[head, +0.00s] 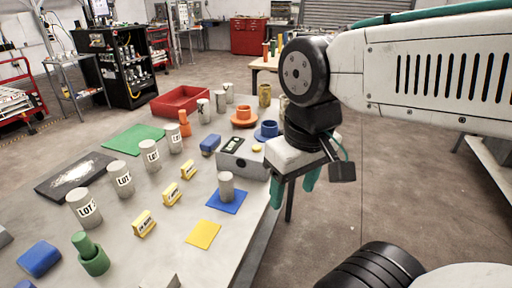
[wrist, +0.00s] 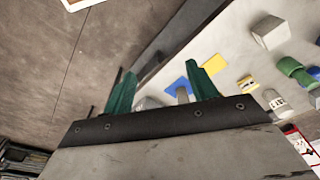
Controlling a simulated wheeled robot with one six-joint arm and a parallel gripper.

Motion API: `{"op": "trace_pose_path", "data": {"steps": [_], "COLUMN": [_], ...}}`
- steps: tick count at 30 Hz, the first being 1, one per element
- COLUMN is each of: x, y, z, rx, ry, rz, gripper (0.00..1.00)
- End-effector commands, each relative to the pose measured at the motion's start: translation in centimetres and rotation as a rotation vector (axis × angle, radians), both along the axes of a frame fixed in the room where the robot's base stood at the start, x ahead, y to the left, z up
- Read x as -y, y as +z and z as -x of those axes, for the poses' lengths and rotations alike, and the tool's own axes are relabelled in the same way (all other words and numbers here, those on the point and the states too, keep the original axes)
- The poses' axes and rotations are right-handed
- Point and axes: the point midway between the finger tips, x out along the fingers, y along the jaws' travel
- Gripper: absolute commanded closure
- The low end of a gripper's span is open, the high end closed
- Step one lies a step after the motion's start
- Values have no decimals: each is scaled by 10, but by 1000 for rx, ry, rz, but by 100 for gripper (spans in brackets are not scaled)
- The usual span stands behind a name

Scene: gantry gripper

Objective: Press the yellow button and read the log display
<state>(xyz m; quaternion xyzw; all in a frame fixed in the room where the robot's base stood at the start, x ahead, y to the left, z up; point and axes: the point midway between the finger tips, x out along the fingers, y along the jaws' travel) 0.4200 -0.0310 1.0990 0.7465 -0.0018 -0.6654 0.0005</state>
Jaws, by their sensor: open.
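A grey box (head: 243,161) stands on the table, with a small dark-framed display (head: 235,143) and a yellow button (head: 257,149) on its top face. The display shows some green, but any writing is too small to read. My gripper (head: 294,187) is open and empty, with green fingers pointing down. In the head view it hangs to the right of the box, by the table's right edge, apart from the button. The wrist view shows my gripper (wrist: 161,68) with its two fingers spread apart; I cannot make out the button there.
The table (head: 185,228) holds several grey LOT cylinders (head: 84,209), yellow label blocks (head: 144,223), and a grey cylinder (head: 226,186) on a blue mat (head: 239,202). Blue (head: 268,131) and orange (head: 244,115) ringed pieces stand just behind the box. Floor (head: 390,170) lies right of the table.

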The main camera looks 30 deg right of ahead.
Motion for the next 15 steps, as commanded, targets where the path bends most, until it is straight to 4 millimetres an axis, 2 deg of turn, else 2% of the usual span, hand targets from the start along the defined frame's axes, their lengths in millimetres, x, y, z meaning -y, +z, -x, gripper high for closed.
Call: {"op": "trace_pose_path", "data": {"steps": [5,11,15], "x": [0,0,0], "y": [0,0,0], "z": [0,0,0], "rx": [0,0,0], "ry": [0,0,0], "rz": [0,0,0], "gripper": [42,98,100]}}
